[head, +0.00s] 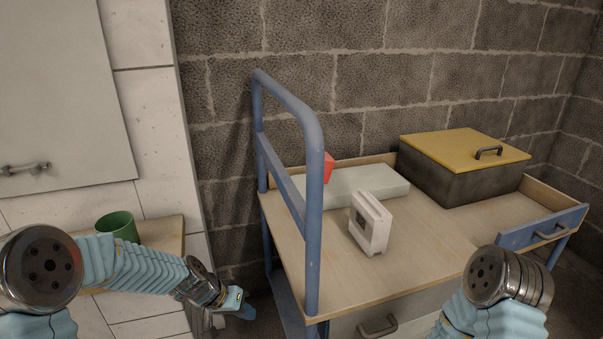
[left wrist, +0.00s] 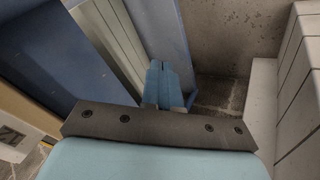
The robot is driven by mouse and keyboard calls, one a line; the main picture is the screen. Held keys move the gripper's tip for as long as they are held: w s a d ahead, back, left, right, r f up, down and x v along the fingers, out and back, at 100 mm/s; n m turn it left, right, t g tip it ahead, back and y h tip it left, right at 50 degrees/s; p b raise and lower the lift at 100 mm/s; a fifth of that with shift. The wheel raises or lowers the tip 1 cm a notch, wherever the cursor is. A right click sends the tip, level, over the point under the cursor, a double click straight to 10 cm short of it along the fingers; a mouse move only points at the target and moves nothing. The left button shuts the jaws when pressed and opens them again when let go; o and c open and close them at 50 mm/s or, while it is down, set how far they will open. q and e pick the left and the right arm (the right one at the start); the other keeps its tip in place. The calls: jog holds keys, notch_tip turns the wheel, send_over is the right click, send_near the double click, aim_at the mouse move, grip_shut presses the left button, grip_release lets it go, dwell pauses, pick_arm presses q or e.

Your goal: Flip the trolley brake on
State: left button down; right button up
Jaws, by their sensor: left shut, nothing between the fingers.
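The trolley has a blue tube handle frame (head: 312,205) and a wooden top (head: 420,235). I cannot make out a brake on it in either view. My left gripper (head: 245,308) is low beside the trolley's left end, in the gap between it and the wooden stand. In the left wrist view the left gripper's blue fingers (left wrist: 165,82) are together and empty, in front of blue trolley parts (left wrist: 165,30). Part of my right arm shows at the lower right of the head view, but its gripper is out of sight.
On the trolley top are a white device (head: 370,222), a pale flat box (head: 365,185), a dark box with a yellow lid (head: 465,150) and a partly hidden red item (head: 328,167). A green cup (head: 117,226) is at left.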

pick_arm(q)
jog(key=w+r+m+t+h, duration=0.1)
jog(key=w+r+m+h, duration=0.1)
jog(key=r, duration=0.9)
jog(key=w+r+m+t+h, duration=0.1)
jog(key=w+r+m+h, duration=0.1)
jog(key=r, duration=0.8)
jog(key=s+r+m+h, duration=0.2)
jog(key=s+r+m, duration=0.1)
jog(key=r, duration=0.8)
jog(key=s+d+r+m+h+b, duration=0.1)
jog(key=s+r+m, duration=0.3)
jog(key=r, duration=0.8)
jog(key=shift+m+h+b, duration=0.3)
jog(key=shift+m+h, duration=0.3)
pick_arm(e)
jog(key=shift+w+d+f, duration=0.1)
jog(key=shift+d+f, duration=0.1)
jog(key=shift+f, duration=0.35)
jog(key=shift+w+d+f, duration=0.1)
jog(key=shift+d+f, duration=0.1)
jog(key=shift+f, duration=0.35)
